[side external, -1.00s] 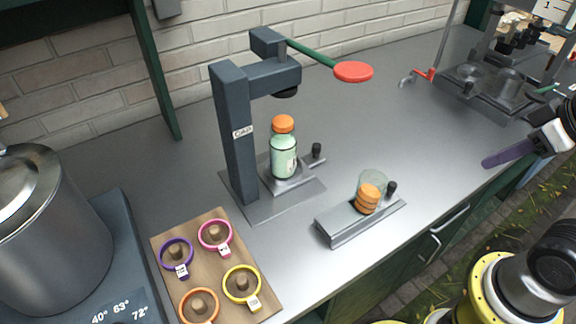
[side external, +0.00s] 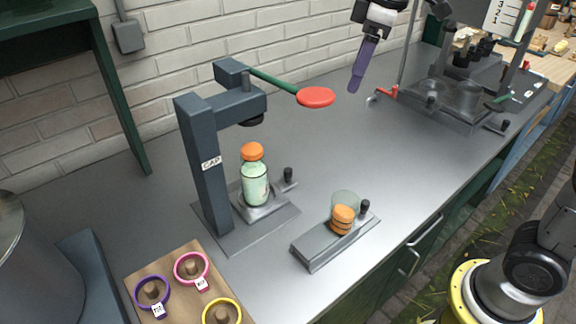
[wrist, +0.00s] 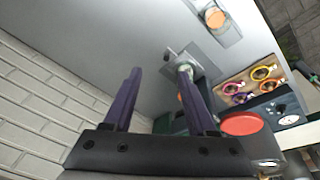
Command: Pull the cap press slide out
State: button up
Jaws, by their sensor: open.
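The cap press (side external: 205,165), a dark grey frame marked CAP, stands on the grey counter. Its slide (side external: 268,207) is a small plate at the base, with a bar and black knob (side external: 288,174) on its right. A pale green bottle (side external: 256,185) with an orange cap stands upright on the slide, below the press head (side external: 250,118). A green lever ends in a red paddle (side external: 316,97). My gripper (side external: 355,88), with purple fingers, is in the air right of the paddle, apart from the slide. In the wrist view my gripper (wrist: 160,72) is open and empty.
A tray (side external: 318,252) with a clear cup of orange caps (side external: 342,218) stands near the front edge. A board with coloured rings (side external: 180,258) is at the lower left. A brick wall is behind.

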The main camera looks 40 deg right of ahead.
jog(key=w+a+f+n+g, duration=0.1)
jog(key=w+a+f, duration=0.1)
jog(key=w+f, duration=0.15)
jog(key=w+a+f+g, duration=0.1)
jog(key=w+a+f, duration=0.2)
jog(key=w, duration=0.2)
send_over(288, 169)
notch_tip(288, 169, down, 6)
jog(key=shift+n+g, duration=0.4)
notch_tip(288, 169, down, 13)
jog(key=shift+s+f, duration=0.1)
grip_shut()
dwell(0.7)
